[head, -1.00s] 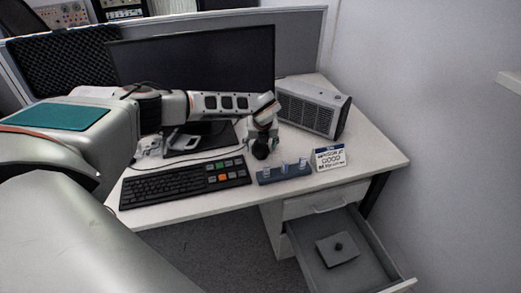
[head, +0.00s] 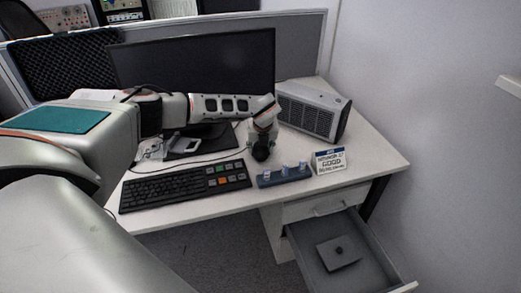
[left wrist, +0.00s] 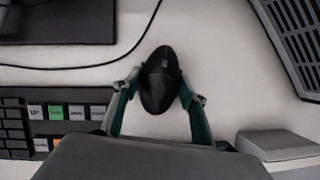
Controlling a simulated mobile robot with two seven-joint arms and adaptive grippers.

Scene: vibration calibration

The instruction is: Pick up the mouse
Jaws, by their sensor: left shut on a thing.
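The black mouse (left wrist: 160,80) lies between the two fingers of my left gripper (left wrist: 160,92) in the left wrist view. The fingers touch its sides, and the gripper is shut on it. In the head view the mouse (head: 261,151) shows as a dark shape under my left gripper (head: 262,145), at the desk between the keyboard and the grey heater-like box. Whether it is clear of the desk surface cannot be told. My right gripper is not in view.
A black keyboard (head: 185,186) lies to the left, below the monitor (head: 200,62). A blue holder (head: 284,175) with small knobs and a sign (head: 329,160) stand to the right. The grey vented box (head: 312,110) is behind. An open drawer (head: 376,252) holds a flat grey object.

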